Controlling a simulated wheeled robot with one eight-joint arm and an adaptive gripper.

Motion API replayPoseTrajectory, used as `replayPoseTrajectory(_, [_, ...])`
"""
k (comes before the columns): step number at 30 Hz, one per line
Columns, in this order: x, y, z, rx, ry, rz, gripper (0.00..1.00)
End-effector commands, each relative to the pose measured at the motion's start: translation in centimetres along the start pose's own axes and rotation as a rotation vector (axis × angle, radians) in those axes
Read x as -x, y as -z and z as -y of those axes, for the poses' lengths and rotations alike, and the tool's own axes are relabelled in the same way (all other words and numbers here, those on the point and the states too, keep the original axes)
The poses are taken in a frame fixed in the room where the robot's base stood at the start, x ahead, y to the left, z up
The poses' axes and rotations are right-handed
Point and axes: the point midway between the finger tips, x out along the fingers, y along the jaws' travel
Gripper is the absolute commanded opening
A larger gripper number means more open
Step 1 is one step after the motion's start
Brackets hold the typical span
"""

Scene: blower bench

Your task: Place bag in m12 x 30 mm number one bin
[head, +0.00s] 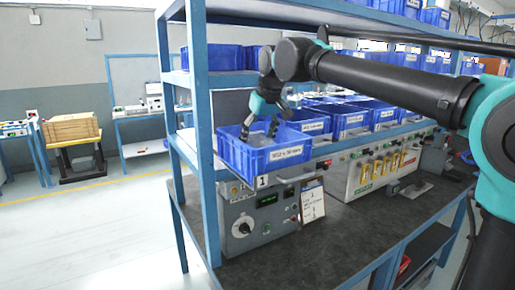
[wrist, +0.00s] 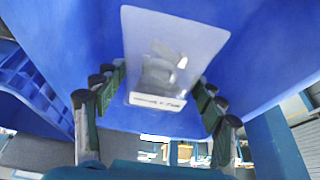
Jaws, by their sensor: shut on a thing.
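The blue bin (head: 265,155) labelled M12 x 30 mm stands at the front left end of the shelf, with a number 1 tag below it. My gripper (head: 262,130) points down into this bin's opening. In the wrist view, the clear bag (wrist: 160,75) with grey hardware inside and a white label strip lies between the fingers of my gripper (wrist: 160,88). My gripper is shut on the bag. Blue bin walls fill the background there. In the head view the bag is mostly hidden by the fingers and bin wall, and its contact with the bin floor cannot be told.
More labelled blue bins (head: 349,120) stand in a row to the right on the same shelf. A blue shelf post (head: 201,90) rises close to the left of the bin, and an upper shelf holds other bins (head: 212,57). Control panels (head: 250,215) sit below on the dark bench.

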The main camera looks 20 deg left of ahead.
Motion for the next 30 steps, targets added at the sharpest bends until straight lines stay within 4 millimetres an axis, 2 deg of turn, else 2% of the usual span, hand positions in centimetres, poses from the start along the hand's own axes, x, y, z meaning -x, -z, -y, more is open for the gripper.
replayPoseTrajectory(3, [-1.6, -0.7, 0.0, 0.000, 0.000, 0.000, 0.17])
replayPoseTrajectory(6, [-2.4, -1.0, 0.0, 0.000, 0.000, 0.000, 0.17])
replayPoseTrajectory(19, [-2.9, -1.2, 0.0, 0.000, 0.000, 0.000, 0.17])
replayPoseTrajectory(20, [-2.9, -1.2, 0.0, 0.000, 0.000, 0.000, 0.74])
replayPoseTrajectory(24, [-2.9, -1.2, 0.0, 0.000, 0.000, 0.000, 0.91])
replayPoseTrajectory(30, [-2.9, -1.2, 0.0, 0.000, 0.000, 0.000, 0.91])
